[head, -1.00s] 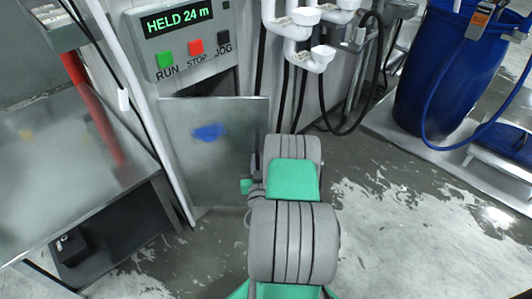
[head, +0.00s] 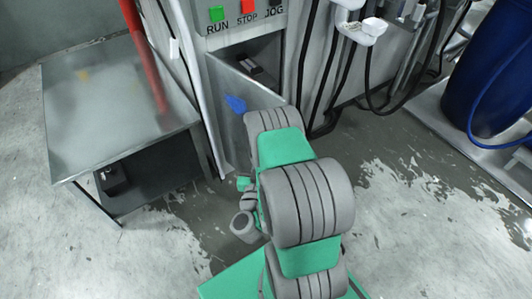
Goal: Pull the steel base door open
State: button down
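The steel base door (head: 228,120) is a flat grey panel with a blue smear (head: 236,104), low on the machine front below the control buttons. It stands ajar: its top edge slants out from the left side, and a dark gap with a small dark item (head: 250,66) shows behind it. My grey and green arm covers the door's right part and lower right. My gripper is hidden behind the arm, so its fingers and any contact with the door cannot be seen.
A steel table (head: 120,95) with a lower shelf holding a black box (head: 112,180) stands left. A red post (head: 145,55) rises by it. Black hoses (head: 325,75) hang to the right of the door. A blue drum (head: 490,75) stands on a pale platform at right. The wet floor is open at lower right.

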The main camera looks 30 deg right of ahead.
jog(key=shift+a, duration=0.1)
jog(key=c, duration=1.4)
grip_release()
